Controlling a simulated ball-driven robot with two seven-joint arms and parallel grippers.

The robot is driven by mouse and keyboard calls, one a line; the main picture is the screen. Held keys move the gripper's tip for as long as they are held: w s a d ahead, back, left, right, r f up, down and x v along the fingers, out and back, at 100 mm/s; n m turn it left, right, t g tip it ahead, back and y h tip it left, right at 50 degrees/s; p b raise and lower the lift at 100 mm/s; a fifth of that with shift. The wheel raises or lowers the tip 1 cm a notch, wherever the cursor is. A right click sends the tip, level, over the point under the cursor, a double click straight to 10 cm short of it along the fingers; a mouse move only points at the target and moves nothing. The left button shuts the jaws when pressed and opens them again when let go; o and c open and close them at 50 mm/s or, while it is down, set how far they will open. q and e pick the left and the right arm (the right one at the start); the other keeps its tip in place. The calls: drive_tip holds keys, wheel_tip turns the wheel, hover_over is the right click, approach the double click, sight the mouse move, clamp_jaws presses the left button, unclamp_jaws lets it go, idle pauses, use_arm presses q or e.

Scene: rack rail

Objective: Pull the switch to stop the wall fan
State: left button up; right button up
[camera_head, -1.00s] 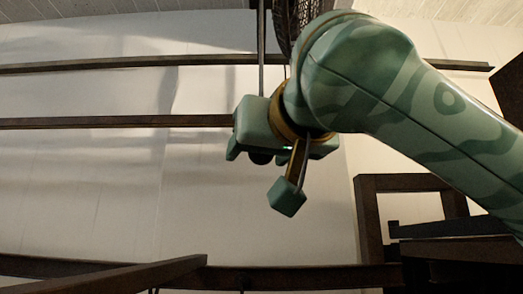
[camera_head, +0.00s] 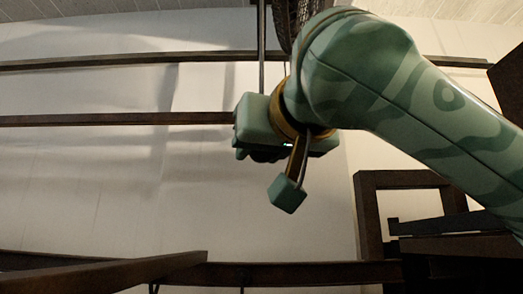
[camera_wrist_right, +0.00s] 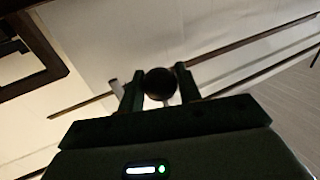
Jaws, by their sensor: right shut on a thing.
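The wall fan's dark wire cage (camera_head: 292,14) shows at the top of the head view, mostly hidden behind my right arm. A thin dark rod (camera_head: 262,60) hangs straight down in front of the wall, left of the cage, and passes behind my gripper. My right gripper (camera_head: 262,156) is at the rod's lower end. In the right wrist view, the round dark switch knob (camera_wrist_right: 159,83) sits between the two fingers of my right gripper (camera_wrist_right: 156,80), which are shut on it. In the head view the hand hides most of the knob. My left gripper is not in view.
Long dark rails (camera_head: 110,120) run across the pale wall at two heights. Dark beams (camera_head: 150,273) cross the bottom, and a dark frame (camera_head: 368,225) stands at lower right under my right arm. The wall area left of the gripper is clear.

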drive_tip(key=shift+f+b, duration=0.5)
drive_tip(key=shift+f, duration=0.05)
drive_tip(key=shift+r+p, duration=0.75)
drive_tip(key=shift+r, duration=0.35)
drive_tip(key=o, duration=1.1)
drive_tip(key=shift+c, duration=0.2)
